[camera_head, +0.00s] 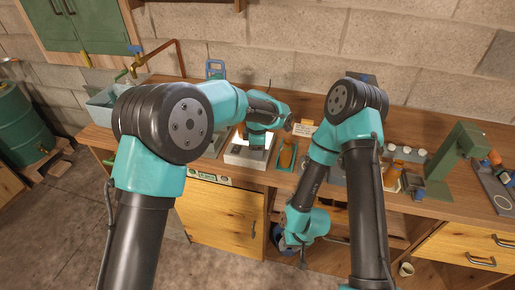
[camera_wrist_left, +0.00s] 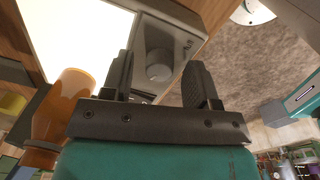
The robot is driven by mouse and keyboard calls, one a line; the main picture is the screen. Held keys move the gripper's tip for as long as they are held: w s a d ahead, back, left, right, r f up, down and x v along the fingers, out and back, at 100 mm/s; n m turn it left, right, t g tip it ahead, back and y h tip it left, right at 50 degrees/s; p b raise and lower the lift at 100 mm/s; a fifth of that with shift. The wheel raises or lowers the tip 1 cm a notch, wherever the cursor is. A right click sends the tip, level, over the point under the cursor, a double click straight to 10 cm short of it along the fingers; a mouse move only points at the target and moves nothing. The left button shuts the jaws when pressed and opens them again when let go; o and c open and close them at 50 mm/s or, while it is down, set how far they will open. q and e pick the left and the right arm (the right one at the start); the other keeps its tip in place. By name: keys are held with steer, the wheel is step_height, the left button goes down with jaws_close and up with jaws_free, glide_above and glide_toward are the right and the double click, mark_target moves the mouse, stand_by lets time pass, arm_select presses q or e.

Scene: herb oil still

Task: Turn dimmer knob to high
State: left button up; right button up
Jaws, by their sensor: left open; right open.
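In the left wrist view, my left gripper (camera_wrist_left: 162,88) is open, with one finger on each side of the knob as seen. I cannot tell whether either finger touches it. In the head view, my left gripper (camera_head: 257,140) is over the light box (camera_head: 238,161), and the knob cannot be made out. My right gripper (camera_head: 285,240) hangs low in front of the bench, its fingers hard to see.
A green stand (camera_head: 455,155) and small bottles occupy the bench's right side. The wooden bench (camera_head: 225,178) has its front edge near the light box.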

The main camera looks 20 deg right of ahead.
arm_select(q)
steer(key=shift+c, duration=0.5)
steer(key=c, duration=0.8)
